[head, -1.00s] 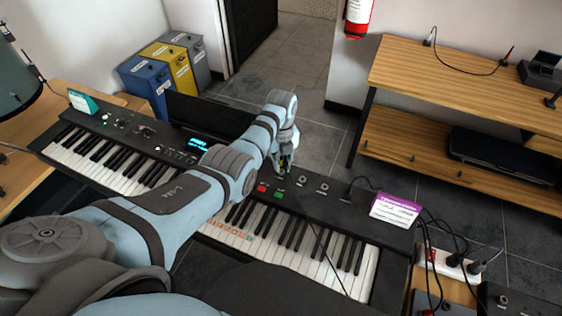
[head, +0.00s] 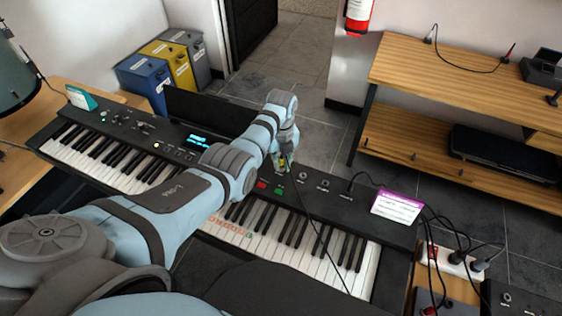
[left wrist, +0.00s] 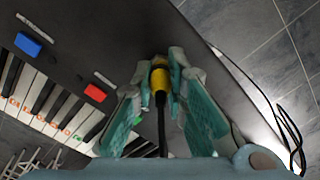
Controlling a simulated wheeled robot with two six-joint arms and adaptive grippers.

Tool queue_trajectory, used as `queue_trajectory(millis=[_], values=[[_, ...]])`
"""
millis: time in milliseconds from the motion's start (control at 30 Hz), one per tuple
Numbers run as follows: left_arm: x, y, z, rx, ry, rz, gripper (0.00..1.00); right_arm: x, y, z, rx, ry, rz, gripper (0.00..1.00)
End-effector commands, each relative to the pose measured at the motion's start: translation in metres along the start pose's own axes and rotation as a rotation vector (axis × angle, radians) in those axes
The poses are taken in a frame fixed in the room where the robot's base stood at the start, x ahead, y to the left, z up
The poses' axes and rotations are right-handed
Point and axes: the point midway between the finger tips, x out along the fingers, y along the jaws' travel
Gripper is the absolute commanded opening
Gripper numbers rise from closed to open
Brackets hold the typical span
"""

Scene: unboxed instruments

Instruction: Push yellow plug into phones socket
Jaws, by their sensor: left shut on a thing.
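The yellow plug (left wrist: 160,82) stands between the fingers of my left gripper (left wrist: 163,75) in the left wrist view, its black cable running down toward the camera. My left gripper (head: 282,158) is shut on it over the back edge of the keyboard (head: 290,205), near the red and green buttons. A bit of the yellow plug (head: 282,158) shows at the fingertips in the head view. Several round sockets sit right of the buttons, one of them here (head: 302,176); their labels are too small to read, so I cannot tell which is phones. The plug's tip is hidden.
A black cable runs into the panel's right part, beside a purple-and-white card (head: 397,206). A power strip (head: 452,262) with several cords lies to the right. Floor is clear behind the keyboard.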

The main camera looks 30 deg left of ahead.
Motion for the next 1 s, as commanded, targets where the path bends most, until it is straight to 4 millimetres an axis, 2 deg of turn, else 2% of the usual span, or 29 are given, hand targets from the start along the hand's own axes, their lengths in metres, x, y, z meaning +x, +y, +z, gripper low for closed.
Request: queue_trajectory(millis=[233,267,400,767,867,1000], values=[[0.003,0.001,-0.002,0.001,0.006,0.004,0.0,0.001,0.0,0.0,0.0,0.0,0.0,0.4],[0.004,0.001,-0.002,0.001,0.006,0.004,0.16,0.001,0.0,0.0,0.0,0.0,0.0,0.4],[0.004,0.001,-0.003,0.001,0.007,0.005,0.36,0.001,0.0,0.0,0.0,0.0,0.0,0.4],[0.001,0.001,-0.001,0.0,0.004,0.003,0.36,0.001,0.002,0.0,-0.001,0.0,0.002,0.4],[-0.01,0.0,0.0,0.0,0.002,0.001,0.36,0.001,0.001,0.0,0.0,0.0,0.002,0.4],[-0.045,0.0,0.0,0.0,0.001,0.0,0.36,0.001,0.001,0.0,0.0,0.0,0.001,0.4]])
